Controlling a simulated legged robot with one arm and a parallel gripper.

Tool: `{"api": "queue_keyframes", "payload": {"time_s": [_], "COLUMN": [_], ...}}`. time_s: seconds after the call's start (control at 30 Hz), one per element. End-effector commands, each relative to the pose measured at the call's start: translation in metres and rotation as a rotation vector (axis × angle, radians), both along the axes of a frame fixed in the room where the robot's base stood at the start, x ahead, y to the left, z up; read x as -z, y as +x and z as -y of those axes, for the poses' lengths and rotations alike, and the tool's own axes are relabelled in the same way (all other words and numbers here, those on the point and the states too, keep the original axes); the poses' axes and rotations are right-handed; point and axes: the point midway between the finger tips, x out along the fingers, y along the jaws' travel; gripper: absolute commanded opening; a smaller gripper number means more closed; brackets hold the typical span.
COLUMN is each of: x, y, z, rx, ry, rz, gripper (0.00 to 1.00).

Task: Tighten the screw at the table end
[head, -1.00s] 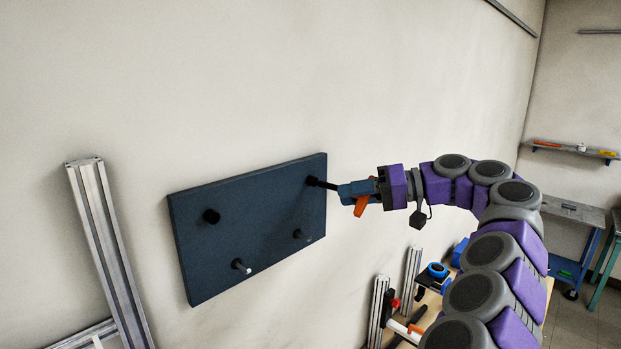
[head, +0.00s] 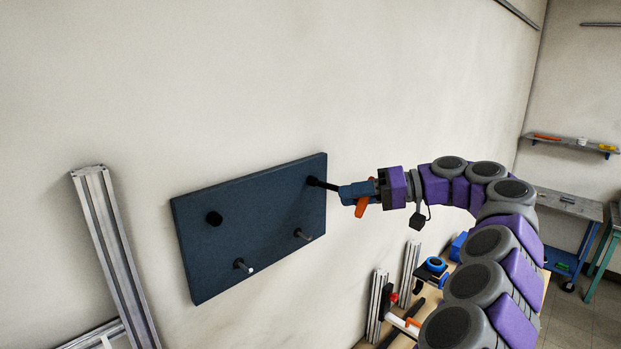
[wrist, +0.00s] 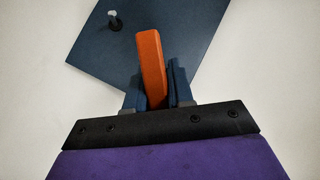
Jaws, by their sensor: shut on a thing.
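A dark blue panel (head: 262,222) is on the wall, with black screws or pegs near its corners. The upper left one (head: 214,218) has a round black head; the lower left (head: 243,265) and lower right (head: 302,234) stick out with pale tips. My gripper (head: 354,192) is at the panel's upper right, shut on an orange-handled tool (head: 361,207). A black shaft (head: 325,184) runs from there to the upper right corner; the screw itself cannot be told apart from it. In the wrist view the orange handle (wrist: 152,65) sits between my blue fingers.
Metal profiles (head: 116,255) lean on the wall at left. Below my arm at right is a workbench with upright profiles (head: 376,305) and a blue clamp-like item (head: 436,266). A shelf (head: 570,145) and a blue trolley (head: 570,210) stand far right.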

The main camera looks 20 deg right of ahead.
Motion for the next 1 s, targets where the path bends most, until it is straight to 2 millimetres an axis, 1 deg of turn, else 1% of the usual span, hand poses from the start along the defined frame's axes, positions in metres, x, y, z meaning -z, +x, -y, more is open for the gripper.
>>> {"api": "queue_keyframes", "payload": {"time_s": [1.0], "x": [0.0000], "y": [-0.0015], "z": [0.0037], "rx": [-0.036], "ry": [0.001], "rz": [0.017], "gripper": [0.00]}}
